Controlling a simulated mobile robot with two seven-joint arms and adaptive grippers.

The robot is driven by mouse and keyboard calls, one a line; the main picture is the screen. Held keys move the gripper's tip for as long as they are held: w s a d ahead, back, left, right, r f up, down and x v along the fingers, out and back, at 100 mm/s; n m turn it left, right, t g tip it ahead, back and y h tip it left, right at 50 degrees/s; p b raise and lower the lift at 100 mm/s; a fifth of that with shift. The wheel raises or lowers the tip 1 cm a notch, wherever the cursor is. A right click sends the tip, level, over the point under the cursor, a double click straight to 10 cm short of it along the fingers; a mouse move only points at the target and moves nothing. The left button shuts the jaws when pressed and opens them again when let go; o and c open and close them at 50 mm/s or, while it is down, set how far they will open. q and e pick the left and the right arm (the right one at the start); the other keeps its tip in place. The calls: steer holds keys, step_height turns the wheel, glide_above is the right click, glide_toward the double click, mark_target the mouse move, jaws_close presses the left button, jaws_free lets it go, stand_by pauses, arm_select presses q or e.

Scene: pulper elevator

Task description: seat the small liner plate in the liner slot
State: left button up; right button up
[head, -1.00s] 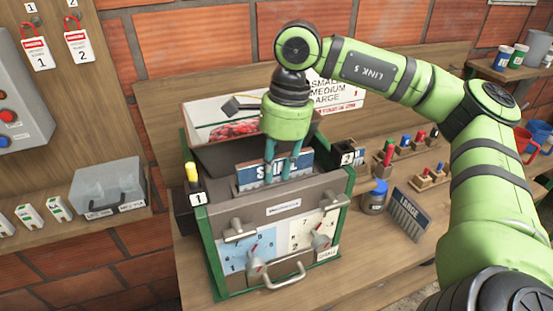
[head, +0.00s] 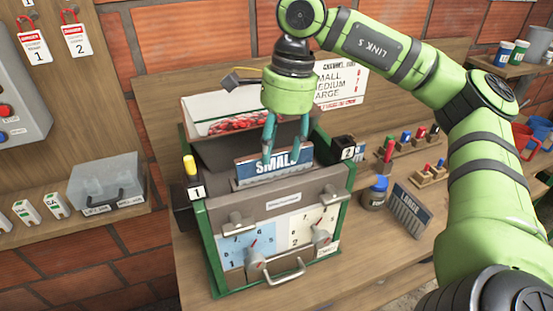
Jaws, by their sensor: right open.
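The small liner plate (head: 250,170) is a blue plate marked SMALL. It stands upright at the top of the green-framed machine (head: 275,206), behind its grey front panel. Its lower edge is in the liner slot (head: 240,186), and how deep it sits cannot be seen. My right gripper (head: 284,155) is above the plate with its teal fingers pointing down and spread apart. The fingers overlap the plate's upper part in the view, and I cannot tell whether they touch it. My left gripper is not in view.
Black blocks marked 1 (head: 196,192) and 2 (head: 346,151) flank the machine. A clear box (head: 106,180) is on the left shelf.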

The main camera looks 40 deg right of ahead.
steer(key=r, duration=0.2)
steer(key=r+b, duration=0.1)
steer(key=shift+d+r, duration=0.2)
steer(key=shift+r, duration=0.2)
arm_select(q)
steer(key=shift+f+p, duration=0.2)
steer(key=shift+p, duration=0.4)
arm_select(e)
steer(key=r, duration=0.5)
steer(key=shift+s+d, duration=0.2)
steer(key=shift+d, duration=0.2)
